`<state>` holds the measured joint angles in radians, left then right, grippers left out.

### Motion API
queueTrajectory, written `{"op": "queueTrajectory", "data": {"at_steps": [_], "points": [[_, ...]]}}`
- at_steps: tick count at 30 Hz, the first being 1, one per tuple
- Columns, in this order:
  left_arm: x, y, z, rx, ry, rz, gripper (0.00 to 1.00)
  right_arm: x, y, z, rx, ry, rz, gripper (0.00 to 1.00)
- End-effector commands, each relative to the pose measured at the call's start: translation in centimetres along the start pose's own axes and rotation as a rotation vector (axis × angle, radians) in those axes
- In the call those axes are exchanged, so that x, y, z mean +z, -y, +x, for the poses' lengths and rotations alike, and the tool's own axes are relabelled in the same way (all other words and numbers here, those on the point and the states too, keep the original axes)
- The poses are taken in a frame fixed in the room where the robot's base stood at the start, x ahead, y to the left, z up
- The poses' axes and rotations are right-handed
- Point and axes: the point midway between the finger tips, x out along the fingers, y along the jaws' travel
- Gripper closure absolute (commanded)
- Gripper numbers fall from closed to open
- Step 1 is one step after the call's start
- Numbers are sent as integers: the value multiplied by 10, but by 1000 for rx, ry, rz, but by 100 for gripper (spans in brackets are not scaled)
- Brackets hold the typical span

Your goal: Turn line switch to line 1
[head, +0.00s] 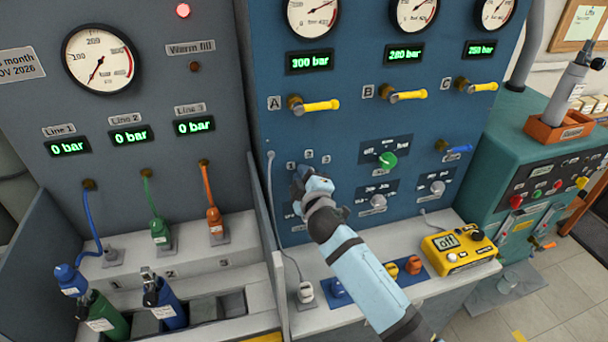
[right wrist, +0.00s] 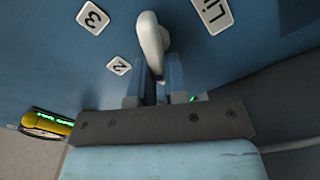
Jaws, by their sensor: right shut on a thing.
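The line switch handle (right wrist: 151,42), a pale grey lever, stands out from the blue panel in the right wrist view. My right gripper (right wrist: 156,80) is shut on it, with one dark finger on each side. In the head view my right gripper (head: 303,176) is at the panel and hides most of the switch. Number labels 1 (head: 291,166), 2 (head: 309,154) and 3 (head: 325,160) sit just above it. In the right wrist view labels 2 (right wrist: 119,66) and 3 (right wrist: 93,17) show; label 1 does not. Which label the handle points at is unclear. My left gripper is not in view.
A green knob (head: 388,160) and grey knobs (head: 378,203) are right of my gripper. Yellow valve levers (head: 321,106) are above. A yellow meter (head: 459,251) stands on the ledge below. The line displays (head: 131,135) at left read 0 bar.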

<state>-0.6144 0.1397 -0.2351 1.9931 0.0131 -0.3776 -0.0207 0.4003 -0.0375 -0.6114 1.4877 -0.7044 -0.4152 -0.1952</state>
Motion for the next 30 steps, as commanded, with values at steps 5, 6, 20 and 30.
{"op": "queueTrajectory", "data": {"at_steps": [5,6,20,30], "points": [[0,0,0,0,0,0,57,0,0,0,0,0,-5,100],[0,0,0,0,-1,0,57,0,0,0,0,0,-5,100],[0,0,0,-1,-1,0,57,0,0,0,0,0,-3,61],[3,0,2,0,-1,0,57,2,2,-38,0,0,-2,61]]}}
